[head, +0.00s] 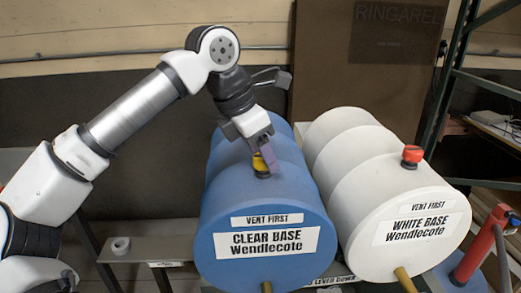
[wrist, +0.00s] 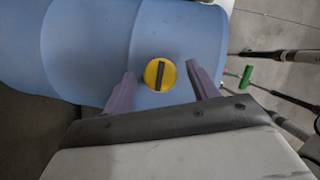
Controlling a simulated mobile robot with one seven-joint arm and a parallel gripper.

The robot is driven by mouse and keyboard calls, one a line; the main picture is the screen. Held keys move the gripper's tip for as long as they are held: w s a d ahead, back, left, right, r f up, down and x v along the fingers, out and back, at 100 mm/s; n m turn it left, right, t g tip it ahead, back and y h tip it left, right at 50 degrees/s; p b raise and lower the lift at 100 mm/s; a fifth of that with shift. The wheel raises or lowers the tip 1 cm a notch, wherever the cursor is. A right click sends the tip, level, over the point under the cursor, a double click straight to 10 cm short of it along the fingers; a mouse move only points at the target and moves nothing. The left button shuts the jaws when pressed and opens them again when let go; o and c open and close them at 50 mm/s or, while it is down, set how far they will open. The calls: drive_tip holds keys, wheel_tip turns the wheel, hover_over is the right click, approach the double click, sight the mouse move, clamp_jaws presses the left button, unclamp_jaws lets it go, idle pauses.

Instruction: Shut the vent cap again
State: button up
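The yellow vent cap (head: 260,163) sits on top of the blue drum (head: 222,200) labelled "CLEAR BASE Wendlecote". In the wrist view the cap (wrist: 160,75) is a yellow disc with a raised black bar, which lies roughly along the picture's vertical. My gripper (head: 265,157) is at the cap, pointing down over the blue drum. In the wrist view its purple fingers (wrist: 160,82) are spread apart, one on each side of the cap, with gaps between them and it. Nothing is held. In the head view the fingers partly hide the cap.
A white drum (head: 375,195) labelled "WHITE BASE Wendlecote" with a red cap (head: 412,155) lies to the right. A brown panel (head: 340,60) stands behind, and a green shelf frame (head: 445,85) at the right.

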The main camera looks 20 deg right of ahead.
drive_tip(key=shift+r, duration=0.15)
drive_tip(key=b+v, duration=0.1)
drive_tip(key=v, duration=1.2)
drive_tip(key=shift+r, duration=0.3)
drive_tip(key=shift+a, duration=0.1)
